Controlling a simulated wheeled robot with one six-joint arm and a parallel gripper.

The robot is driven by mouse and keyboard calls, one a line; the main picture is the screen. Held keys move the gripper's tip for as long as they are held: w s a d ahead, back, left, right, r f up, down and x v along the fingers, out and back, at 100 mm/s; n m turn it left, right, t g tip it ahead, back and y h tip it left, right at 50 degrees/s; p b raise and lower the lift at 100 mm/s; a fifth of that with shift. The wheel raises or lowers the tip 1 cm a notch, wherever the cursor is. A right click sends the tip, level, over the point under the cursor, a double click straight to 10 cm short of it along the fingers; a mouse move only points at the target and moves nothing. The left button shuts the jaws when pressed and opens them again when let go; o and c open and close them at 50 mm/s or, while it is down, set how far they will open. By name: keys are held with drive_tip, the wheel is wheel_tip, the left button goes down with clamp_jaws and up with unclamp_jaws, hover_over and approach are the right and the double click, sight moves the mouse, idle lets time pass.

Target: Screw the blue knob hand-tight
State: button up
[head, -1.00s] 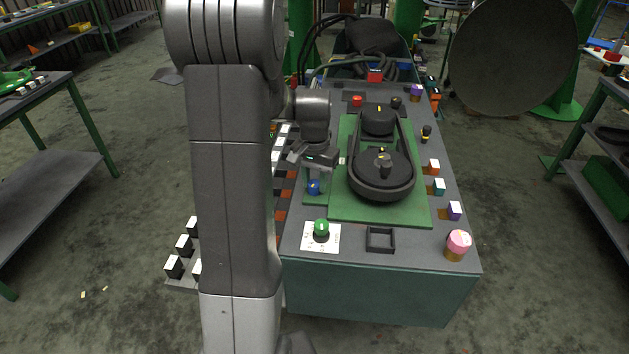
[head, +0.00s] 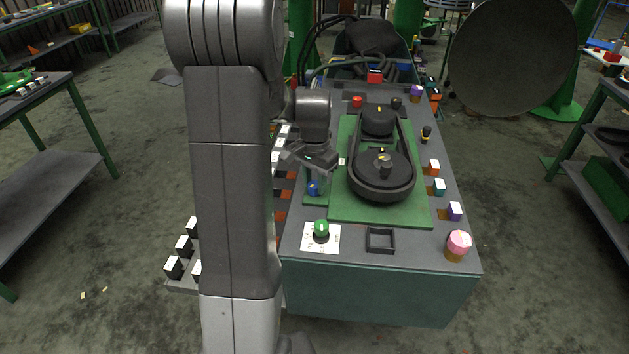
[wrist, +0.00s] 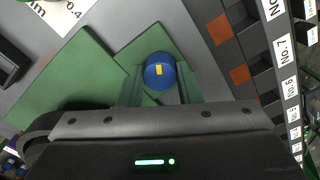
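The blue knob (wrist: 159,72) has a yellow mark on its top and sits on a small green plate (wrist: 150,45). In the head view the knob (head: 313,188) is at the left edge of the green board, just below my gripper (head: 316,180). In the wrist view my gripper (wrist: 159,85) has one finger on each side of the knob. Both fingers appear to touch its sides, so it looks shut on the knob. The knob's lower part and its thread are hidden.
A belt-and-pulley unit (head: 383,178) stands on the green board (head: 345,207) close to the right of my gripper. A green knob (head: 321,228) on a white dial card and an empty square frame (head: 380,239) are nearer the front. Numbered compartments (wrist: 240,55) lie alongside.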

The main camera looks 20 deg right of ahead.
sight(315, 183)
drive_tip(key=o, duration=0.4)
drive_tip(key=shift+o, duration=0.2)
drive_tip(key=shift+r, duration=0.1)
wheel_tip(315, 183, up, 14)
drive_tip(key=shift+b, duration=0.3)
drive_tip(key=shift+f, duration=0.2)
wheel_tip(315, 183, down, 14)
drive_tip(key=shift+r+p, duration=0.1)
drive_tip(key=shift+p, duration=0.2)
drive_tip(key=shift+r, duration=0.1)
idle(0.4)
